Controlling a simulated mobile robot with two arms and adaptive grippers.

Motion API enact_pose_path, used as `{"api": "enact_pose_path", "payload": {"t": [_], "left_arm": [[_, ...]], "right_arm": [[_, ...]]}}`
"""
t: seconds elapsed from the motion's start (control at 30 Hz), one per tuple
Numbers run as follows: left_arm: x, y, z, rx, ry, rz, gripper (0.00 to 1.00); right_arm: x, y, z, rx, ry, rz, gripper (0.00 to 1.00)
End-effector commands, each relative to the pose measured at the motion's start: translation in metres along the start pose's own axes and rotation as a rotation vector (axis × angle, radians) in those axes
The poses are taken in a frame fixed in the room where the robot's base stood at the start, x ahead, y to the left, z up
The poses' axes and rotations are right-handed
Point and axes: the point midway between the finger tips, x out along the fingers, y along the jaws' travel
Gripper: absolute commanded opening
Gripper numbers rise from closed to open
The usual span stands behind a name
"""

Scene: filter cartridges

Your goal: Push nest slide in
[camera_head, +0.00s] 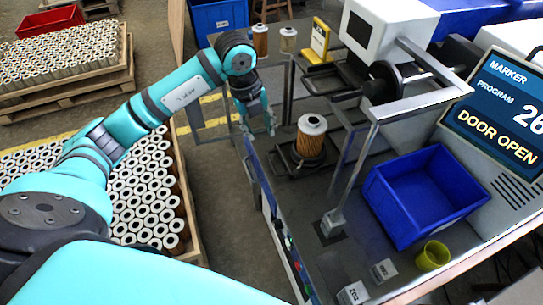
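The nest slide (283,163) is a dark plate and frame on the grey machine bed, drawn out in front of the marker. A filter cartridge (312,138) with a pleated orange-brown body and pale top stands upright on it. My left gripper (262,130) points down just left of the slide, near the bed's edge, apart from the cartridge. It holds nothing that I can see; its fingers are too small and dark to tell their opening. My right gripper is not in view.
The marker screen (508,108) reads DOOR OPEN. A metal door frame (362,150) rises right of the slide. A blue bin (383,207) and yellow cup (432,256) stand in front. Two cartridges (288,40) and a yellow stand (318,42) are behind. Cartridge pallets lie left.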

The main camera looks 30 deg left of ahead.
Motion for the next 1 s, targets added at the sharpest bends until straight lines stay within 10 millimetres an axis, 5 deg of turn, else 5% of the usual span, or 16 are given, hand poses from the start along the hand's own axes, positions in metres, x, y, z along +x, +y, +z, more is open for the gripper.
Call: {"api": "enact_pose_path", "payload": {"t": [0.6, 1.0], "left_arm": [[0.124, -0.001, -0.002, 0.001, 0.006, -0.001, 0.34], [0.142, -0.001, -0.002, 0.003, 0.003, -0.001, 0.34]], "right_arm": [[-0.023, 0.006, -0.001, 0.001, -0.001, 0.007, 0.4], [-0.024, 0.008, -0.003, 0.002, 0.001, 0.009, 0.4]]}}
